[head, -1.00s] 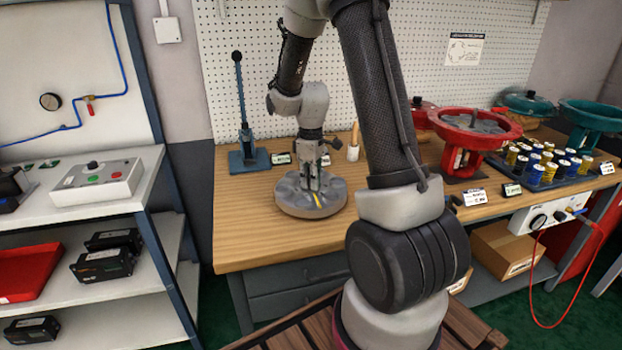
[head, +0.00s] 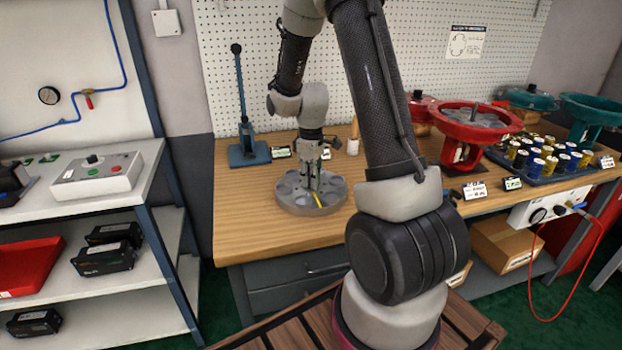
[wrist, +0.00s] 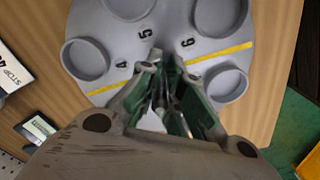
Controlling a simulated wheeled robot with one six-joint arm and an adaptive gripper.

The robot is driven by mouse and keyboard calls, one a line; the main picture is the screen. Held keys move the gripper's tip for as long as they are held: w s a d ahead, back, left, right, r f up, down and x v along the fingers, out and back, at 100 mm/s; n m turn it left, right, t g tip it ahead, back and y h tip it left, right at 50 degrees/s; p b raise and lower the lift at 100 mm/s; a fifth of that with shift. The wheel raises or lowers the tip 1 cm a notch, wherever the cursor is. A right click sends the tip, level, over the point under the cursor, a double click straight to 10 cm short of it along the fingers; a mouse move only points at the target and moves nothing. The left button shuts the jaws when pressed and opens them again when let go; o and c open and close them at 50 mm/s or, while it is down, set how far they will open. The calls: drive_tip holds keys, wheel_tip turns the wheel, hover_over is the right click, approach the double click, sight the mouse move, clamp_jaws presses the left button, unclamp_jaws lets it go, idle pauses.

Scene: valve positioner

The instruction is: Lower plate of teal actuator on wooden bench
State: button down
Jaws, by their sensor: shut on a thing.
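The plate (head: 290,203) is a grey round disc with cup-like pockets and a yellow stripe. It is level at the left part of the wooden bench (head: 245,232); I cannot tell whether it touches the wood. In the wrist view the plate (wrist: 115,28) shows numbers 4, 5 and 6 and yellow lines. My gripper (head: 311,183) points down at the plate's middle and is shut on it; the wrist view shows the fingers (wrist: 163,78), which hide the gripped part. Teal actuators (head: 596,110) stand at the far right of the bench.
A red actuator (head: 466,132) stands right of my arm, beside a rack of blue and yellow cylinders (head: 540,160). A blue lever press (head: 248,150) stands behind the plate, with small labels nearby. Bare wood lies left and in front of the plate.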

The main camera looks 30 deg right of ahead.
drive_tip(key=c, duration=1.5)
unclamp_jaws()
drive_tip(key=shift+r, duration=0.1)
wheel_tip(320, 180, up, 12)
drive_tip(key=shift+f, duration=0.1)
